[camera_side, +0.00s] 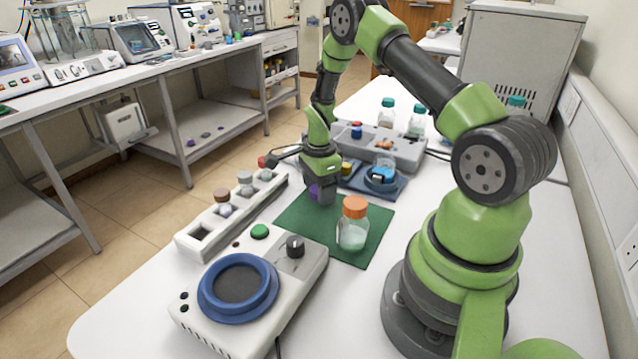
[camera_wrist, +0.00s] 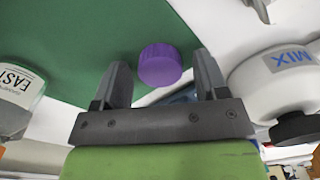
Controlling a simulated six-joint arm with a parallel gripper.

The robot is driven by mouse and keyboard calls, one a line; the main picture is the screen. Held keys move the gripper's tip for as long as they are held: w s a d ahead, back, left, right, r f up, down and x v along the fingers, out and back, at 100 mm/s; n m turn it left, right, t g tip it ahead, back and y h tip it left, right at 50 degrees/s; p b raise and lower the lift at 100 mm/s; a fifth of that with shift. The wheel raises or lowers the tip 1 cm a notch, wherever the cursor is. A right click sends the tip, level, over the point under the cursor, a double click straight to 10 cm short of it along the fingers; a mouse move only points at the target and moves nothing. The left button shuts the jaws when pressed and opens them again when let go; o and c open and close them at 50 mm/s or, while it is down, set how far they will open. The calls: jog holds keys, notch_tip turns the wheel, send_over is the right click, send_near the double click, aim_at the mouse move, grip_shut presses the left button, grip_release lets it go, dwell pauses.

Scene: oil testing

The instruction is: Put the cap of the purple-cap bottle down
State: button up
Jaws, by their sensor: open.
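The purple cap (camera_wrist: 160,65) shows in the wrist view between the two fingers of my gripper, over the edge of the green mat (camera_wrist: 90,40). Gaps show between the cap and both fingers. In the side view the purple cap (camera_side: 315,192) is partly hidden by my gripper (camera_side: 323,192), which points down at the far left part of the green mat (camera_side: 290,221). My gripper is open around the cap. I cannot tell whether the cap rests fully on the mat. No bottle wearing a purple cap can be made out.
An orange-cap bottle (camera_side: 353,225) stands on the mat, right of my gripper. A white rack (camera_side: 205,230) with several small vials lies to the left. A device with a blue ring (camera_side: 238,283) is in front. Another grey-white device (camera_side: 400,150) and teal-cap bottles (camera_side: 387,112) stand behind.

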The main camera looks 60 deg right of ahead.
jog(key=a+r+n+t, duration=0.1)
jog(key=a+r+n, duration=0.15)
jog(key=r, duration=0.75)
jog(key=a+r+n+t, duration=0.1)
jog(key=a+r+n, duration=0.15)
jog(key=r, duration=0.85)
jog(key=s+a+r+n+t+y, duration=0.1)
jog(key=s+a+r+n+t, duration=0.1)
jog(key=s+a+r+n, duration=0.2)
jog(key=s+a+r+n+t+y, duration=0.1)
jog(key=s+a+r+n+t, duration=0.2)
jog(key=s+a+n, duration=0.8)
notch_tip(320, 180, up, 3)
jog(key=shift+s+f+n, duration=0.2)
jog(key=shift+s+n, duration=0.05)
jog(key=shift+n, duration=0.15)
